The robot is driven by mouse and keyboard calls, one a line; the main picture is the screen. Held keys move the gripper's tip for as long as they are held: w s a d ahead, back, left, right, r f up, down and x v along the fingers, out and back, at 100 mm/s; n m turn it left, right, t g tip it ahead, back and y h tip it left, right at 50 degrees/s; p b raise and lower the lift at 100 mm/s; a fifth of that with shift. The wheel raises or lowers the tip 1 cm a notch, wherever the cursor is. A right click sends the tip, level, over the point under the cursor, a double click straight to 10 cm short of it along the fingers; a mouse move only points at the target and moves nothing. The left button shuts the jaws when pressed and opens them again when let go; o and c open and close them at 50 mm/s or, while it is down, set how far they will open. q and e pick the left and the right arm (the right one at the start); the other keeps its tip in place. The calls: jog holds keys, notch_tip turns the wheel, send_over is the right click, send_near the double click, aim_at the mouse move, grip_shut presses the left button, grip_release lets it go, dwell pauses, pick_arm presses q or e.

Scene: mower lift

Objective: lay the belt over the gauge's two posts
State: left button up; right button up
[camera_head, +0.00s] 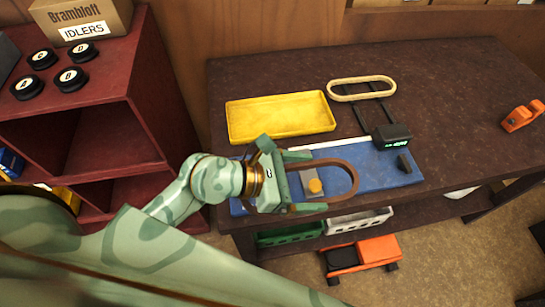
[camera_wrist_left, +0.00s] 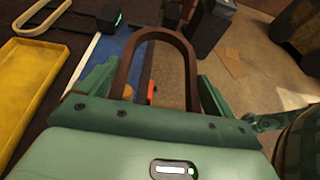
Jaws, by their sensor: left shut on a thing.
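My left gripper (camera_head: 316,181) is shut on a brown oval belt (camera_head: 354,174), with one finger along each long side. The belt's rounded far end sticks out past the fingertips; its near end is hidden by the gripper. It also shows in the left wrist view (camera_wrist_left: 157,34). The gauge is a blue board (camera_head: 378,178) with a white scale strip, a grey sliding block with an orange knob (camera_head: 315,186), and a dark post (camera_head: 404,163) at right. The belt appears over the board, framing the knob; its height is unclear. My right gripper is not in view.
A yellow tray (camera_head: 280,116) lies behind the gauge. A cream belt (camera_head: 361,89) lies behind its dark readout (camera_head: 391,136). An orange item (camera_head: 522,115) sits at the table's right. A red shelf (camera_head: 150,85) stands at left. The table's back right is clear.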

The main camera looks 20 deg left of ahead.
pick_arm(q)
jog(key=w+a+f+b, duration=0.1)
jog(key=w+a+f, duration=0.1)
jog(key=w+f, duration=0.1)
jog(key=w+a+f+b, duration=0.2)
jog(key=w+f, duration=0.1)
jog(key=w, duration=0.1)
jog(key=w+a+f+b, duration=0.1)
jog(key=w+a+f, duration=0.1)
jog(key=w+f, duration=0.1)
jog(key=shift+w+a+b, duration=0.1)
jog(key=shift+w+b, duration=0.2)
jog(key=shift+w, duration=0.35)
jog(key=f, duration=0.1)
jog(key=f+b, duration=0.1)
jog(key=f, duration=0.2)
jog(key=shift+w+a, duration=0.2)
jog(key=shift+w, duration=0.15)
jog(key=shift+r, duration=0.1)
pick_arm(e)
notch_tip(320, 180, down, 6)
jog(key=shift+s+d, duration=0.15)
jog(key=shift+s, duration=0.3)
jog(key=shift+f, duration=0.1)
